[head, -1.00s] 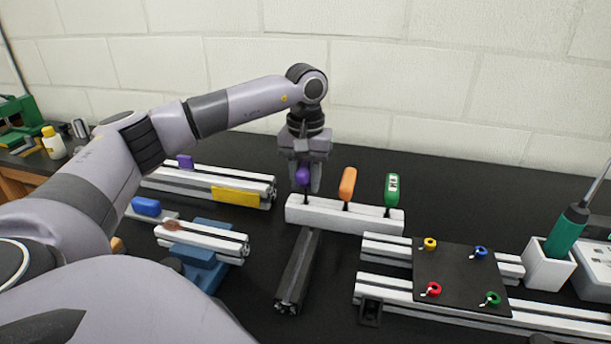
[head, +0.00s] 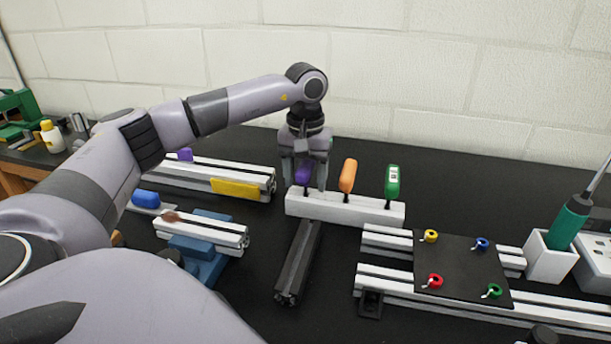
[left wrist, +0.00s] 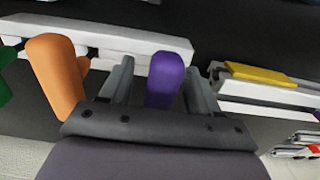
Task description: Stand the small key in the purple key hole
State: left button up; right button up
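A small purple-handled key (head: 303,174) stands at the left end of a white block (head: 345,209), beside an orange-handled key (head: 348,175) and a green-handled key (head: 392,181). My left gripper (head: 306,184) points down over the purple handle. In the left wrist view, the purple handle (left wrist: 166,78) sits between the two spread fingers (left wrist: 160,88), with a visible gap on its left side. The gripper is open around it. The hole under the purple key is hidden. My right gripper is not in view.
A dark extrusion (head: 299,262) lies in front of the white block. Rails with a yellow plate (head: 235,186) and a blue clamp (head: 198,262) are at left. A black panel (head: 460,268) with coloured rings is at right. Bare table lies behind the keys.

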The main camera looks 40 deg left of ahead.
pick_arm(q)
jog(key=shift+r, duration=3.6)
